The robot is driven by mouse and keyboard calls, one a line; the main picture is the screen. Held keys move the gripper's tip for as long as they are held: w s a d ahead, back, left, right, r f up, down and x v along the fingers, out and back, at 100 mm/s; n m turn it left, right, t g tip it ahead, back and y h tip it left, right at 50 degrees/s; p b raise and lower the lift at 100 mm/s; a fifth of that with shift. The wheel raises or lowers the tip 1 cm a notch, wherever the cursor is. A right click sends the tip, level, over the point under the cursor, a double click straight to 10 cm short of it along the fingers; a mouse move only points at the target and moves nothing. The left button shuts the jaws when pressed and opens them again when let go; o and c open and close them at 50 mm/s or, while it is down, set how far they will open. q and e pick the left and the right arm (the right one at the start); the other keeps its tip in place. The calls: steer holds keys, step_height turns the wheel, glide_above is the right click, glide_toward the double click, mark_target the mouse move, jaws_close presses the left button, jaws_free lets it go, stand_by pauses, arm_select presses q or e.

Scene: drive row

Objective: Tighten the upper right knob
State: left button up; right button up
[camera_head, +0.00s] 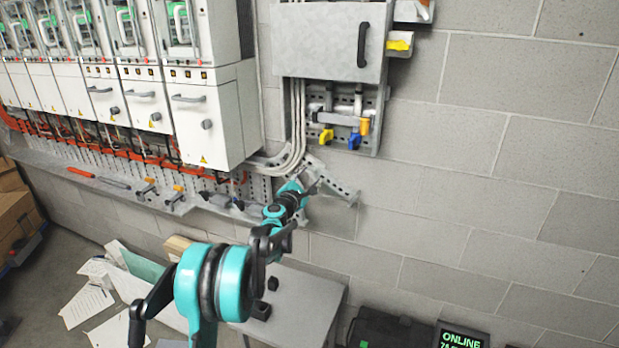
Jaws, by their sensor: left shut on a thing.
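My left arm rises from the bottom centre, and its gripper (307,180) is small in view, below the grey wall cabinet. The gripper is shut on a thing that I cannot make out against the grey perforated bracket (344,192). Dark round knobs sit on the white drive cabinets; the rightmost knob (206,124) is up and left of the gripper, well apart from it. Under the wall cabinet are a yellow handle (326,135), a blue handle (354,141) and an orange piece (365,126). I cannot tell which is the upper right knob. My right gripper is not in view.
The grey wall cabinet (328,50) has a black handle, with a yellow item (398,45) at its right. A narrow metal ledge (110,186) holds tools below the drives. A grey table (300,300), scattered papers (88,305) and a black case (388,328) are below. The right wall is bare.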

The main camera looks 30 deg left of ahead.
arm_select(q)
steer(key=shift+m, duration=0.5)
steer(key=o, duration=1.2)
steer(key=shift+c, duration=0.2)
steer(key=s, duration=1.2)
steer(key=shift+d, duration=0.35)
